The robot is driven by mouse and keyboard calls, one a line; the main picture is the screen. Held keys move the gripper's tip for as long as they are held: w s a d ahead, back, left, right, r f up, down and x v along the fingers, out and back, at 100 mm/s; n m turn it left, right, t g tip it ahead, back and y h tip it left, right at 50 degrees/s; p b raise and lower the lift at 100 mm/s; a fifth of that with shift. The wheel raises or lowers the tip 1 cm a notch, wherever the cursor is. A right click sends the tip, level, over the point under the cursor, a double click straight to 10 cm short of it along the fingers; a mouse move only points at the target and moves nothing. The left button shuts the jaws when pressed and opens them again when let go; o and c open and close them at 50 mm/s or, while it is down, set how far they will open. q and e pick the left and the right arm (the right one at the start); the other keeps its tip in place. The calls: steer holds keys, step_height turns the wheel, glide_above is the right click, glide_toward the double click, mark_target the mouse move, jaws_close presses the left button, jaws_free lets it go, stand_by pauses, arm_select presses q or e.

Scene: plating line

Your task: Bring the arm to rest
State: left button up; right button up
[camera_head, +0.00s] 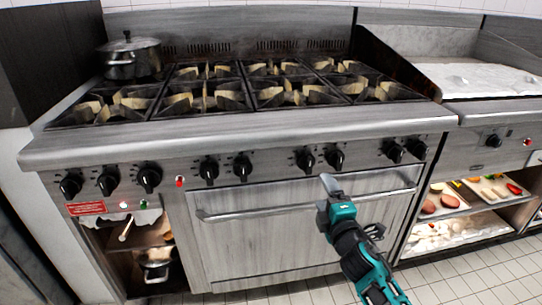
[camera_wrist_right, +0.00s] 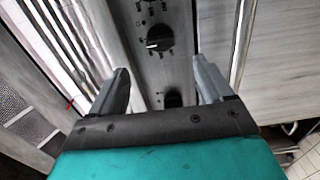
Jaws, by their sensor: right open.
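My right gripper (camera_head: 328,188) is raised in front of the oven door of the stove, seen in the head view. In the right wrist view its two fingers (camera_wrist_right: 162,88) stand apart with nothing between them. Beyond them a black knob (camera_wrist_right: 159,38) of the stove's control panel shows, with a gap I cannot judge. The teal and black right arm (camera_head: 365,260) comes up from the lower right. My left gripper is not in the head view.
A lidded pot (camera_head: 132,58) stands at the stove's back left. The oven handle (camera_head: 270,210) and a row of knobs jut out at the front. Shelves with food (camera_head: 470,200) are at the right. The tiled floor (camera_head: 470,275) looks clear.

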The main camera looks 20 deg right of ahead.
arm_select(q)
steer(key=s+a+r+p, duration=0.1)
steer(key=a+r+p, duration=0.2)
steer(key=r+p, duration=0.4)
steer(key=p, duration=0.4)
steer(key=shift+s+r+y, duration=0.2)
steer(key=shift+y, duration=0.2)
arm_select(e)
steer(key=s+a+f+m+g+y, duration=0.2)
steer(key=s+a+m+g+y, duration=0.1)
steer(key=s+a+m, duration=0.3)
steer(key=s+a+f+m+g+y, duration=0.3)
steer(key=s+a+m, duration=0.3)
steer(key=s+a, duration=0.4)
steer(key=s, duration=0.4)
steer(key=shift+s+a+m+g, duration=0.2)
steer(key=shift+m+g, duration=0.2)
arm_select(q)
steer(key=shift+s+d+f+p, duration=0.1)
steer(key=shift+p, duration=0.2)
stand_by(1.7)
